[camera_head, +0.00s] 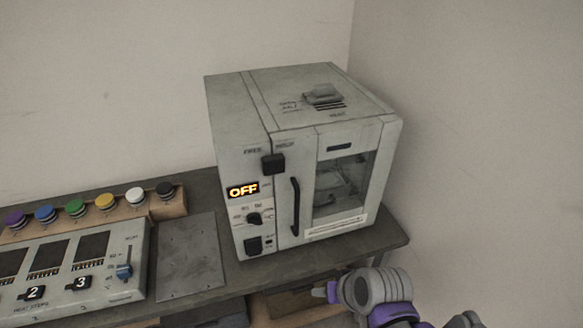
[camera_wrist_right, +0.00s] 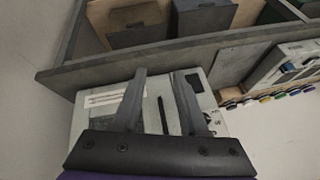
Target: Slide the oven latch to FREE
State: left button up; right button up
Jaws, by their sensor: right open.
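The oven (camera_head: 300,160) is a pale box on the bench with its glass door closed. Its latch (camera_head: 273,163) is a black block high on the front panel. It sits between the FREE label on the left and another label on the right, closer to the right one. The display reads OFF. My right arm is at the bottom right of the head view, below and in front of the oven. In the right wrist view my right gripper (camera_wrist_right: 160,76) is open and empty, with the oven front (camera_wrist_right: 100,115) beyond its fingers. My left gripper is not in view.
The dark bench (camera_head: 215,195) carries a control panel (camera_head: 75,262) with numbered buttons at the left. Several coloured knobs (camera_head: 75,208) line a wooden block behind it. A flat grey plate (camera_head: 190,258) lies left of the oven. Walls stand behind and right.

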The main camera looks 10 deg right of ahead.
jog(key=w+r+m+y, duration=0.1)
jog(key=w, duration=0.1)
jog(key=w+r+m+y+b, duration=0.1)
jog(key=w+y, duration=0.1)
jog(key=w+a+r+m+y, duration=0.1)
jog(key=w, duration=0.1)
jog(key=shift+a+r+b, duration=0.1)
jog(key=shift+r+b, duration=0.2)
grip_shut()
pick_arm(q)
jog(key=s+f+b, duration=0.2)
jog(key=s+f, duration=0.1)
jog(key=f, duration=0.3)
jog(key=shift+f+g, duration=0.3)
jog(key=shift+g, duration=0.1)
pick_arm(e)
jog(key=w+d+r+m+t+y, duration=0.3)
jog(key=w+d+r+t+y, duration=0.3)
jog(key=w+d+r, duration=0.5)
notch_tip(320, 180, up, 3)
jog(key=shift+w+d+f+m+y, duration=0.25)
jog(key=shift+d+y, duration=0.2)
jog(key=shift+y, duration=0.45)
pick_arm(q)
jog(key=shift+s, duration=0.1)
pick_arm(e)
jog(key=shift+s, duration=0.1)
